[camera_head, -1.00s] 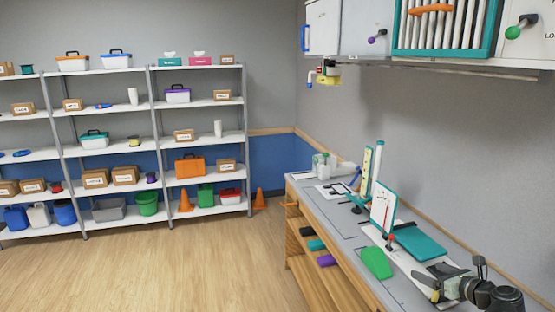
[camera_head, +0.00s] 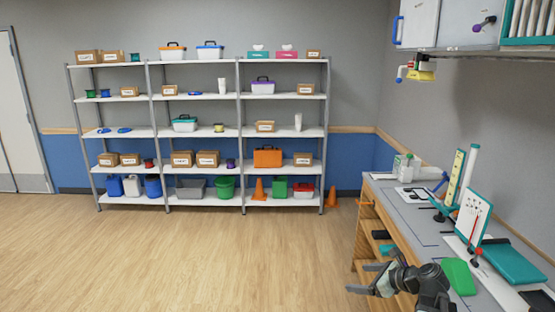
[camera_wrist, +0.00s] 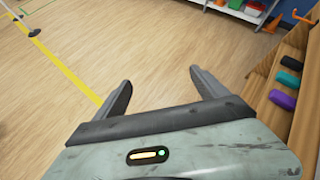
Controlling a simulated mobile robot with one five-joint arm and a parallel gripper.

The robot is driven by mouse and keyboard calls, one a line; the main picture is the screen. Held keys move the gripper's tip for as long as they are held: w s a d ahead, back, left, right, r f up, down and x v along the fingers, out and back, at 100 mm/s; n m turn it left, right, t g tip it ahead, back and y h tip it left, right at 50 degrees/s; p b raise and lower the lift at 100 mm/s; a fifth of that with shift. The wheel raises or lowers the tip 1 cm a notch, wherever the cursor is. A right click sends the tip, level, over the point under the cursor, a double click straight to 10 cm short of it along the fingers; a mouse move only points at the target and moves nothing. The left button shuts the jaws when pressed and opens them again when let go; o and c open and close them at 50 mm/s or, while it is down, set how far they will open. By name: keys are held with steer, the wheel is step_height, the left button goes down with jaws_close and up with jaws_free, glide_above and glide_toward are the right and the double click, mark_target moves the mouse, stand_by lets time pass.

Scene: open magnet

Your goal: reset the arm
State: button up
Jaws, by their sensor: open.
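My gripper (camera_head: 366,279) shows at the lower right of the head view, in front of the workbench's left end. Its two fingers point left and are apart, with nothing between them. In the wrist view my gripper (camera_wrist: 160,88) is open over bare wooden floor. My arm shows behind it at the bottom edge of the head view.
The workbench (camera_head: 405,212) runs along the right wall, with a teal board (camera_head: 513,262) and a green block (camera_head: 459,276) on top. Shelves (camera_head: 200,132) of boxes stand at the back. An orange cone (camera_head: 332,197) stands beside them. The floor at left is clear.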

steer(key=s+a+f+n+g+b, duration=0.1)
steer(key=a+f+n+g, duration=0.2)
steer(key=a, duration=0.4)
steer(key=s+a+f+n+g+h+b, duration=0.1)
steer(key=s+a+f+n, duration=0.1)
steer(key=a+f+n, duration=0.4)
steer(key=s+a+f+n+g+b, duration=0.1)
steer(key=a+n+g, duration=0.15)
steer(key=a, duration=0.55)
steer(key=s+d+f+n+g+h, duration=0.2)
steer(key=s+d+f+n+h, duration=0.2)
steer(key=n, duration=1)
steer(key=s+d+h, duration=0.1)
steer(key=s, duration=0.2)
steer(key=shift+g, duration=0.35)
steer(key=shift+o, duration=0.5)
steer(key=shift+d+n, duration=0.35)
steer(key=shift+n, duration=0.4)
